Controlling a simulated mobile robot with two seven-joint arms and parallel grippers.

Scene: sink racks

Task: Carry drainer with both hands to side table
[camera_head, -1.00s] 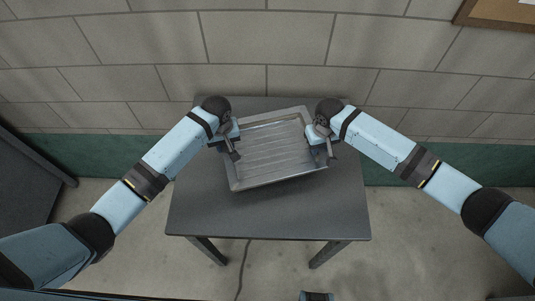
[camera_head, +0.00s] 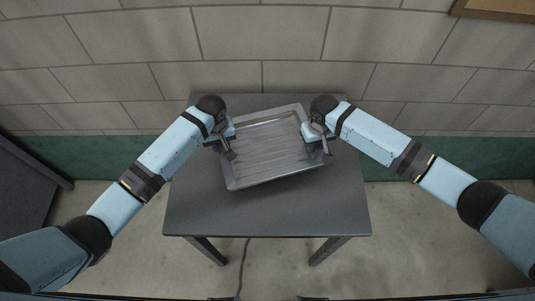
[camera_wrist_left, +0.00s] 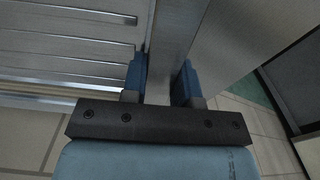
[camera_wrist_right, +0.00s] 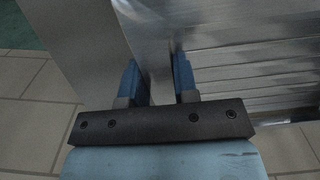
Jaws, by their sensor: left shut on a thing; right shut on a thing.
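The drainer (camera_head: 268,160) is a shallow grey metal tray with a ribbed floor. In the head view it is over the rear half of the dark grey side table (camera_head: 265,214), turned slightly; I cannot tell whether it touches the top. My left gripper (camera_head: 228,148) is shut on its left wall, and my right gripper (camera_head: 324,142) on its right wall. In the left wrist view the fingers (camera_wrist_left: 160,80) straddle the drainer's wall (camera_wrist_left: 172,45). In the right wrist view the fingers (camera_wrist_right: 157,82) do the same, with the ribbed floor (camera_wrist_right: 250,75) to the right.
A block wall (camera_head: 265,45) with a green lower band (camera_head: 105,155) stands behind the table. A dark cabinet (camera_head: 30,180) is at the far left. The front of the tabletop is bare, and a cable (camera_head: 243,265) lies on the floor.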

